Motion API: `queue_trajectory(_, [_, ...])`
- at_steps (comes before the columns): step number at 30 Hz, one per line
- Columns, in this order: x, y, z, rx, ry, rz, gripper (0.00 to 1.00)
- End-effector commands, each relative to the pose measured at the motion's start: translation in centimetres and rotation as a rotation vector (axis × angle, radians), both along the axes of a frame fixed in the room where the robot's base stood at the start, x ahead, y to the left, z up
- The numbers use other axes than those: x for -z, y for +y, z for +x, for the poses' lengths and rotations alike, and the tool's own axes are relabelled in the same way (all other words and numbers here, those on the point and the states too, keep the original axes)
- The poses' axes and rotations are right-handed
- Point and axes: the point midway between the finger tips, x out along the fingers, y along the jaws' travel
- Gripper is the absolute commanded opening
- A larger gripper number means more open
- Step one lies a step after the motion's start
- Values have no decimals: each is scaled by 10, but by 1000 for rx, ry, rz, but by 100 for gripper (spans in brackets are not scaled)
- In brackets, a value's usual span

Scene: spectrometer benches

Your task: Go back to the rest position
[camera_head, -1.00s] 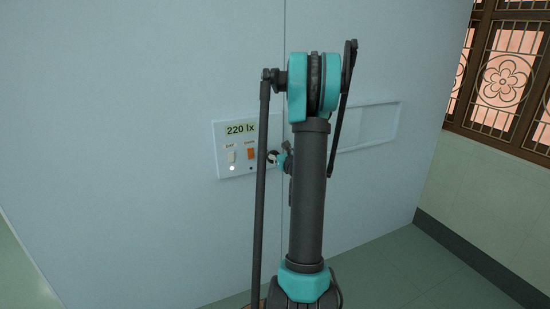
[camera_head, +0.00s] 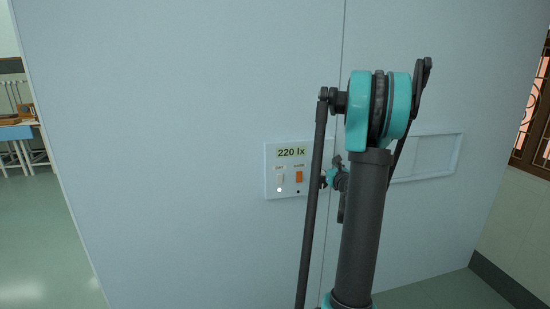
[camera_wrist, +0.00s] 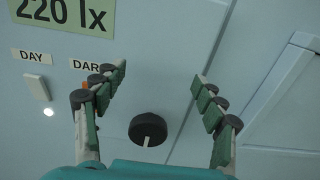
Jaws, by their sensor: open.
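My gripper (camera_wrist: 161,83) is open and empty in the wrist view, its two fingers spread in front of the wall panel. Between and below the fingertips is a dark round knob (camera_wrist: 148,129) with a pale line on it. In the head view my arm stands in front of the panel and hides most of the gripper; only a small teal and dark part shows beside the control plate (camera_head: 273,184). The plate carries a display reading 220 lx (camera_head: 291,152), a white switch (camera_head: 280,180) with a lit white lamp below it, and an orange switch (camera_head: 299,177).
A large pale blue wall panel (camera_head: 170,130) fills the head view. A framed recess (camera_head: 425,158) sits right of my arm. At the far left are open floor (camera_head: 40,230) and a table (camera_head: 17,131). A window with a brown lattice (camera_head: 535,130) is at the right edge.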

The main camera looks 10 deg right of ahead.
Motion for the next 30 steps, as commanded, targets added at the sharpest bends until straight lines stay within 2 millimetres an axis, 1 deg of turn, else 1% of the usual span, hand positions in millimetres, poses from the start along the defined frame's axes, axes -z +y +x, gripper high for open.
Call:
queue_trajectory(2, [0, 12, -3, -23, 11, -50, 71])
queue_trajectory(4, [2, 35, -9, -68, 35, -156, 71])
queue_trajectory(5, [3, 48, -13, -97, 47, -222, 71])
queue_trajectory(8, [14, 102, -36, -226, 94, -506, 71])
queue_trajectory(9, [21, 125, -49, -290, 111, -637, 71])
queue_trajectory(11, [33, 155, -70, -390, 130, -833, 71])
queue_trajectory(12, [42, 173, -86, -459, 139, -963, 71])
queue_trajectory(14, [57, 196, -111, -567, 147, -1154, 71])
queue_trajectory(15, [68, 209, -130, -641, 148, -1279, 71])
queue_trajectory(17, [85, 226, -159, -758, 144, -1463, 71])
queue_trajectory(18, [96, 233, -179, -838, 138, -1584, 71])
queue_trajectory(20, [113, 242, -210, -963, 123, -1760, 71])
queue_trajectory(21, [124, 245, -230, -1050, 109, -1874, 71])
queue_trajectory(23, [140, 245, -261, -1183, 85, -2035, 71])
queue_trajectory(24, [150, 243, -280, -1270, 67, -2133, 71])
queue_trajectory(27, [169, 233, -321, -1471, 20, -2335, 71])
queue_trajectory(30, [181, 222, -349, -1627, -19, -2470, 71])
